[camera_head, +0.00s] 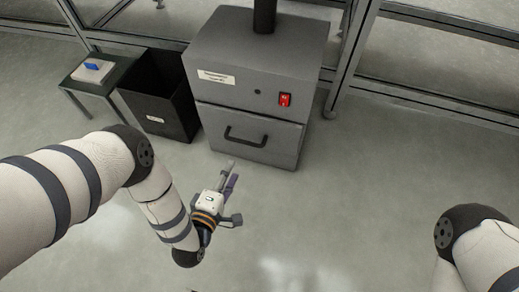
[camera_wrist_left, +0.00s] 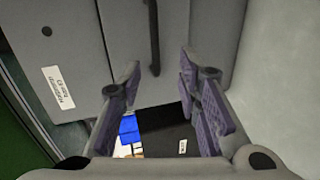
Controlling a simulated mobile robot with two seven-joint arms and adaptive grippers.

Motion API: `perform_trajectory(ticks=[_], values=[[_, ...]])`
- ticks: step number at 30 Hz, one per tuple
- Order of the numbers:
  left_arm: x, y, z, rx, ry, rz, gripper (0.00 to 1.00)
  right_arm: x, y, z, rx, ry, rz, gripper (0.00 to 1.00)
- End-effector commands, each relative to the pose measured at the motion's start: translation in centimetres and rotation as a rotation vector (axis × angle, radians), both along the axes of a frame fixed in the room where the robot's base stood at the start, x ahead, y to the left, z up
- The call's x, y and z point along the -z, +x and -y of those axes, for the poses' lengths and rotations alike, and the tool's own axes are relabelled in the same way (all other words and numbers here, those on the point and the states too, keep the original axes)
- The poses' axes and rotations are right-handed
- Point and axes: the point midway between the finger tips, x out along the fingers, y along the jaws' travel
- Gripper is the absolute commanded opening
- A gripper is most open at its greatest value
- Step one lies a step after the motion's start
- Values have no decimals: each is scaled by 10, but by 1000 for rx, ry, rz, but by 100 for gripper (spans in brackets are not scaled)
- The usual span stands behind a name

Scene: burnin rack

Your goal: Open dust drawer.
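The dust drawer (camera_head: 265,152) is the lower grey front of a grey machine cabinet (camera_head: 225,50), and it looks shut. Its black bar handle (camera_head: 246,137) also shows at the top of the left wrist view (camera_wrist_left: 153,40). My left gripper (camera_head: 229,178) is in front of and below the drawer, apart from the handle. In the left wrist view its two fingers (camera_wrist_left: 160,85) stand wide apart with nothing between them. My right gripper is out of view; only part of the right arm shows at lower right.
A black open bin (camera_head: 160,98) stands left of the cabinet. Beyond it is a low table (camera_head: 115,76) with a white and blue item (camera_head: 92,70). A red switch (camera_head: 285,99) is on the cabinet's upper front. Metal rack frames run behind. The floor in front is clear.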

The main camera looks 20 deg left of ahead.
Motion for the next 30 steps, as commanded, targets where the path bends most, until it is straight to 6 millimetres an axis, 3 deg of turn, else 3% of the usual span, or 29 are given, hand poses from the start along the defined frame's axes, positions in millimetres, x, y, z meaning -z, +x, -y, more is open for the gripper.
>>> perform_trajectory(ticks=[1,7,18,23,30], values=[[8,4,-2,-14,-18,23,31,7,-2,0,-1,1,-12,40],[6,28,-3,-27,-43,61,31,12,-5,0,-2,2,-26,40],[26,112,0,-25,-41,55,31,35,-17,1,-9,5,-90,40],[27,127,1,-25,-41,55,31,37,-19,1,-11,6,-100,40],[25,129,1,-25,-41,55,31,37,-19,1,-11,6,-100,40]])
